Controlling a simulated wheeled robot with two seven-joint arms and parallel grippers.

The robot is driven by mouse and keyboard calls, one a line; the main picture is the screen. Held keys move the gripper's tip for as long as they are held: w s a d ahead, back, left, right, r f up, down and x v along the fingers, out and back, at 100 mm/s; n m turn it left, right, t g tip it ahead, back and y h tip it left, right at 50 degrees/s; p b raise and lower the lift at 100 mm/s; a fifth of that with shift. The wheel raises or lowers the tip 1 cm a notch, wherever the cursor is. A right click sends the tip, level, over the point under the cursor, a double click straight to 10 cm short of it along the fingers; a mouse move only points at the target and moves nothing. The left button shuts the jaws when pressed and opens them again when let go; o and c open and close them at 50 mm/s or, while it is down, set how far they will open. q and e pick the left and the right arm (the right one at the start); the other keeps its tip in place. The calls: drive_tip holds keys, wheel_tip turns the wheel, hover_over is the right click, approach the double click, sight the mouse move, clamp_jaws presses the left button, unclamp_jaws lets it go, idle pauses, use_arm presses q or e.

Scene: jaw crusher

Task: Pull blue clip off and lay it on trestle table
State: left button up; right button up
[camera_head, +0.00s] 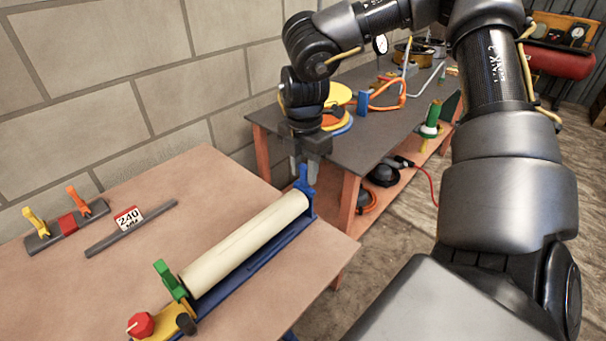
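The blue clip (303,181) stands upright at the far end of a pale roller (245,240), which lies in a long blue holder (250,264) on the brown table (105,285). My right gripper (305,171) points down right at the blue clip. Its two fingers are apart, with the clip's top showing between their tips. I cannot tell whether either finger touches the clip. A green clip (170,281) stands at the roller's near end. My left gripper is not in view.
A strip with yellow and orange clips (68,225) and a bar with a "240" label (130,228) lie at the left of the brown table. A dark table (385,130) behind holds discs, an orange-framed tool and a green-handled item. The brown table's front left is bare.

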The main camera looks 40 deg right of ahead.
clamp_jaws()
drive_tip(key=shift+r, duration=0.15)
drive_tip(key=shift+r+p, duration=1.45)
drive_tip(key=shift+r, duration=1.45)
